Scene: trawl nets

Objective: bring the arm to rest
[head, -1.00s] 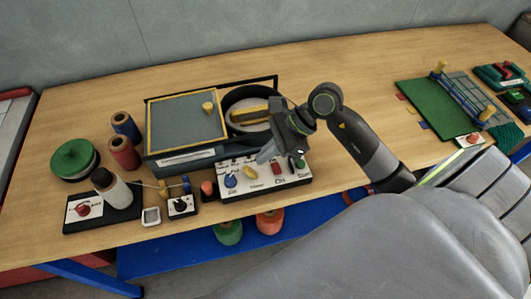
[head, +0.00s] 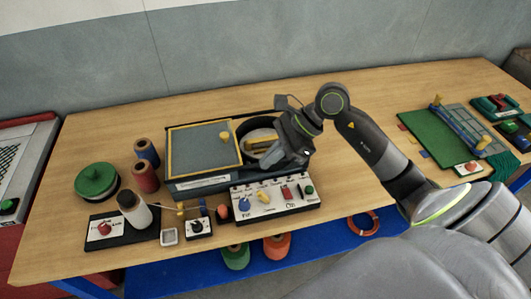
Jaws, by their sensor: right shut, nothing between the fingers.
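My right arm reaches in from the right, and its gripper (head: 285,158) is shut and empty. It hangs over the right part of the dark machine, above the round opening (head: 262,140) and just behind the white control panel (head: 275,198). The panel carries a blue knob, a yellow switch, a red switch and a green button. The gripper looks a little above the panel; whether it touches anything cannot be told. The fingertips are hard to make out against the dark machine. My left gripper is not in view.
A grey lid with a yellow frame (head: 204,150) is beside the gripper on the left. Spools (head: 145,177), a green reel (head: 96,181) and a white bottle (head: 134,211) stand further left. The table between machine and mat is mostly clear.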

